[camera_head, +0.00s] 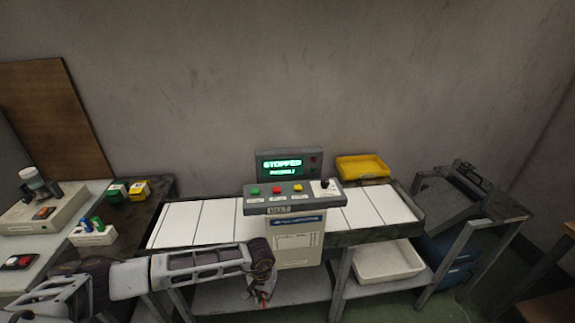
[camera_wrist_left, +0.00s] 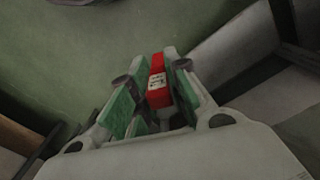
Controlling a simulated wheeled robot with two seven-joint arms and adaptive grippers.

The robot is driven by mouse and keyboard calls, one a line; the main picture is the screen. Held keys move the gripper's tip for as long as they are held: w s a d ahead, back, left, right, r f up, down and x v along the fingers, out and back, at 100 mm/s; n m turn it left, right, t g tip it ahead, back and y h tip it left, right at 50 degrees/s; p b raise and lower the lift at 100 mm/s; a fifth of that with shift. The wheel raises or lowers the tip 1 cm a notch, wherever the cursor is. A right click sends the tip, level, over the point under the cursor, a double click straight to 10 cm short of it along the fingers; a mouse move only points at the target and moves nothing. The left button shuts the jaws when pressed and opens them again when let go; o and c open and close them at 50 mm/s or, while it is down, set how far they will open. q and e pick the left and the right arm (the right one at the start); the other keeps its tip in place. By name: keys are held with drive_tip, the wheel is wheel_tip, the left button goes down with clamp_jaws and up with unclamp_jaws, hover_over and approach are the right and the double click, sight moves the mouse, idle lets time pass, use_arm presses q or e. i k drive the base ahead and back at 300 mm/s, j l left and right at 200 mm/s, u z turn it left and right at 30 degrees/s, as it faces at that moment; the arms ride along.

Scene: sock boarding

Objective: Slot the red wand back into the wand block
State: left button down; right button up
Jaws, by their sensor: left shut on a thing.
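My left gripper (camera_head: 262,296) hangs below the front edge of the conveyor table in the head view. In the left wrist view the gripper (camera_wrist_left: 152,95) is shut on the red wand (camera_wrist_left: 157,82), which has a white label with dark marks. The wand also shows as a small red bit (camera_head: 264,296) at the gripper's tip in the head view. The white wand block (camera_head: 92,236) stands on the left table, far to the left of the gripper. A blue wand and a green wand (camera_head: 97,223) stand up from it. My right gripper is not in view.
A control panel (camera_head: 293,197) reading STOPPED stands at the front of the white-slatted conveyor (camera_head: 181,223). Green and yellow boxes (camera_head: 138,190) sit behind the block. A yellow tray (camera_head: 362,168) is at the back right, and a white bin (camera_head: 388,261) is on the lower shelf.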

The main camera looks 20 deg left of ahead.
sight(78, 237)
drive_tip(key=k+j+z, duration=0.15)
drive_tip(key=j, duration=0.4)
drive_tip(key=k+j+z, duration=0.15)
drive_tip(key=j, duration=0.35)
drive_tip(key=k+j+z, duration=0.15)
drive_tip(key=k+j, duration=0.2)
drive_tip(key=j, duration=0.15)
drive_tip(key=k+j+z, duration=0.2)
drive_tip(key=j, duration=0.25)
drive_tip(key=k+j+z, duration=0.15)
drive_tip(key=k+j, duration=0.25)
drive_tip(key=k+j+z, duration=0.3)
drive_tip(key=k+j, duration=0.25)
drive_tip(key=j, duration=0.25)
drive_tip(key=k+j+z, duration=0.35)
drive_tip(key=k+j, duration=0.3)
